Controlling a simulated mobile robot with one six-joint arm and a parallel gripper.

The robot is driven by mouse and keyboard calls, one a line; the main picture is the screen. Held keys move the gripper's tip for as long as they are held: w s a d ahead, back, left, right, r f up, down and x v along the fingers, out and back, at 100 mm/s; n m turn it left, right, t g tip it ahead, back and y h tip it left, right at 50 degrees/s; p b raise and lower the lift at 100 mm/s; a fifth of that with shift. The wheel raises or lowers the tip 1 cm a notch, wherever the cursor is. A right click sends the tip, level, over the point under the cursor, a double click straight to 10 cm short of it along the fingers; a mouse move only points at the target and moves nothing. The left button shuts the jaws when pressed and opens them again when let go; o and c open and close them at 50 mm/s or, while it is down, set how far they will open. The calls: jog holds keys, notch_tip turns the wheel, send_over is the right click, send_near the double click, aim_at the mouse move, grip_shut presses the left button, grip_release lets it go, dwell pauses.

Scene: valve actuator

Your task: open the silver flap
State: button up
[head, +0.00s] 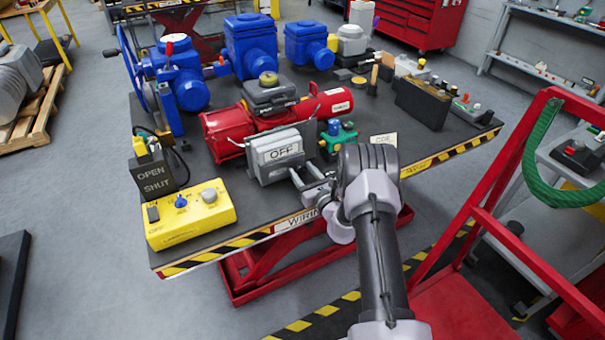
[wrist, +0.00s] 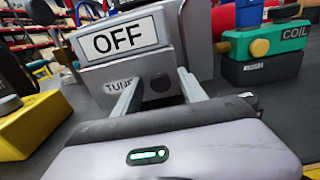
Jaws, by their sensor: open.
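A silver-grey box on the table carries a silver flap (head: 277,153) with a white OFF sign on its front. The flap looks down over the front of the box. My gripper (head: 299,174) is in front of the box, low and to its right. In the wrist view my gripper (wrist: 157,78) is open, its two fingers apart and pointing at the lower face. Whether a fingertip touches it cannot be told.
A red cylinder actuator (head: 228,131) lies behind the box. A green coil unit (head: 338,138) stands close on its right. A yellow control box (head: 188,214) and a black OPEN/SHUT sign (head: 152,173) are on the left. Blue valve units (head: 250,47) stand at the back.

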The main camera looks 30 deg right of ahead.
jog(key=shift+c, duration=0.4)
grip_shut()
dwell(1.1)
